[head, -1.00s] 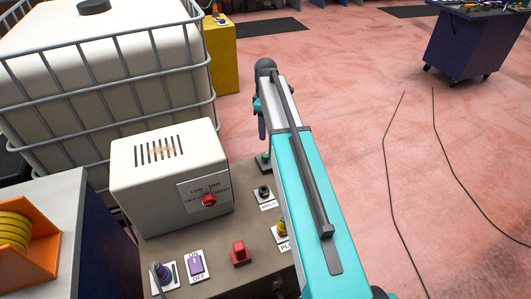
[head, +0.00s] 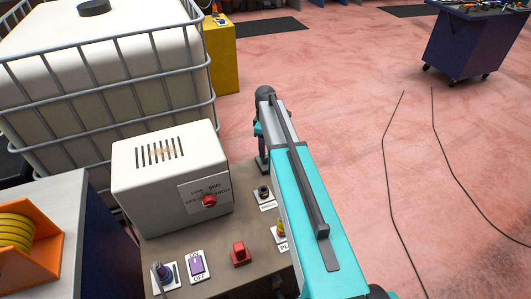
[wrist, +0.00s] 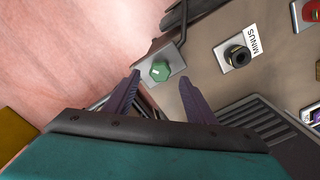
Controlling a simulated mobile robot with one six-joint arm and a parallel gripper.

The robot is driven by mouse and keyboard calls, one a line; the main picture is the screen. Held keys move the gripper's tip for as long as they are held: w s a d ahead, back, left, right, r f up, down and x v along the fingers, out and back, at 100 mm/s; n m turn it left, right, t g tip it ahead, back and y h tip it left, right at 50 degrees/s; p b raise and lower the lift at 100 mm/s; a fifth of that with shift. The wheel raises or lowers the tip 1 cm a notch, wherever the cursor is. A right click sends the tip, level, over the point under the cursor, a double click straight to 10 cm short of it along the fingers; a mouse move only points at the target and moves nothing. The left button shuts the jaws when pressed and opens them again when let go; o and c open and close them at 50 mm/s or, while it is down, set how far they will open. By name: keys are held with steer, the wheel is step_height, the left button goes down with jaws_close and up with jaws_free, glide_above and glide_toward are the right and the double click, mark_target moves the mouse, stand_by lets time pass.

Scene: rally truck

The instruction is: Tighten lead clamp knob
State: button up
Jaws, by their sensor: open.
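The green clamp knob (wrist: 160,71) sits on a pale plate at the corner of the grey-brown panel in the wrist view. It has a small light mark on its face. My gripper (wrist: 159,76) is open, with one purple finger to each side of the knob. The fingertips look apart from the knob; their height above it is hard to judge. In the head view my arm and wrist cover the area at the panel's far edge, and the knob is not clearly visible there.
A black socket labelled MINUS (wrist: 237,56) is right of the knob. A thin metal rod (wrist: 182,22) stands close by. In the head view, a white box with a red dial (head: 209,200), a purple switch (head: 196,264) and a red knob (head: 240,252) share the panel.

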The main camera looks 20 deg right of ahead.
steer(key=shift+f+p, duration=0.3)
steer(key=shift+f, duration=1.9)
steer(key=shift+c, duration=0.4)
steer(key=c, duration=1)
steer(key=shift+o, duration=0.2)
steer(key=shift+m, duration=0.4)
